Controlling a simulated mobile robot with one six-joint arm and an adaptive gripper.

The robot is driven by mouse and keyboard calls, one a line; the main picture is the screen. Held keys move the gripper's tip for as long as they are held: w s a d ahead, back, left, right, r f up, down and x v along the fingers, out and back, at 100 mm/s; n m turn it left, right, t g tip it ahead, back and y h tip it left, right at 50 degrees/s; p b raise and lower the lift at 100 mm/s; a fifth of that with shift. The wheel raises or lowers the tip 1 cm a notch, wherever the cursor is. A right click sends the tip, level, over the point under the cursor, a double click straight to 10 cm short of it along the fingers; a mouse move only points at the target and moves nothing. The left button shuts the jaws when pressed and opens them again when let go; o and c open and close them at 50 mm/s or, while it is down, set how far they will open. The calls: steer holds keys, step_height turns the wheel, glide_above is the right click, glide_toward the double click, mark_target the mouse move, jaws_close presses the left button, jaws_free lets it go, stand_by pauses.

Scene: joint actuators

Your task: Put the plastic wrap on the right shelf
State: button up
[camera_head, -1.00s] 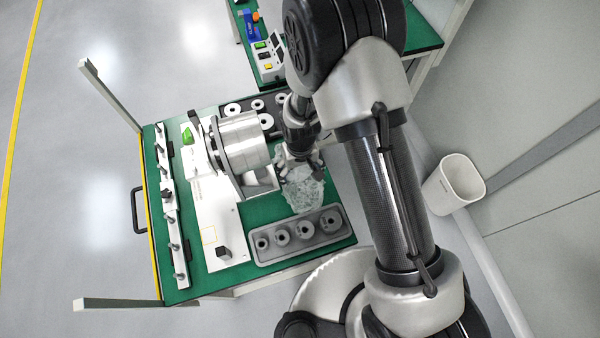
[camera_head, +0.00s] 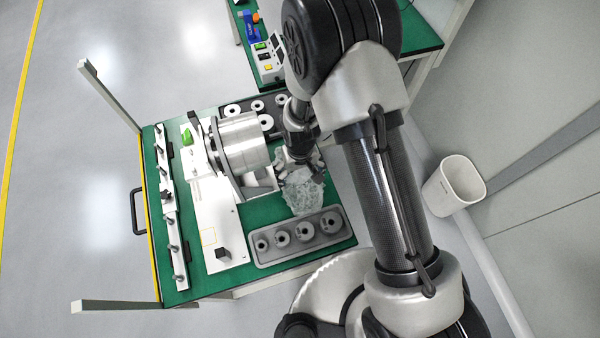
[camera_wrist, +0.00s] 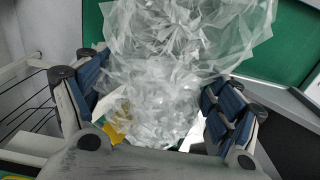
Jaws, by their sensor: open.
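The plastic wrap (camera_head: 303,192) is a crumpled translucent sheet on the green cart top, between the metal cylinder machine and the grey tray. In the wrist view the wrap (camera_wrist: 185,45) fills the upper middle and reaches down between the fingers. In the wrist view my gripper (camera_wrist: 155,105) is open, with blue-padded fingers on either side of the wrap. I cannot tell whether the pads touch it. No right shelf can be made out for certain.
A grey tray (camera_head: 262,259) with several ring parts lies below the wrap. A metal cylinder (camera_head: 240,140) on a white base stands left of it. A white bin (camera_head: 453,186) is at right. Another green table (camera_head: 420,32) is at the top.

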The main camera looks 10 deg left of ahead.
mark_target(300, 171)
step_height(300, 171, up, 12)
steer(key=p, duration=0.3)
steer(key=shift+r, duration=0.15)
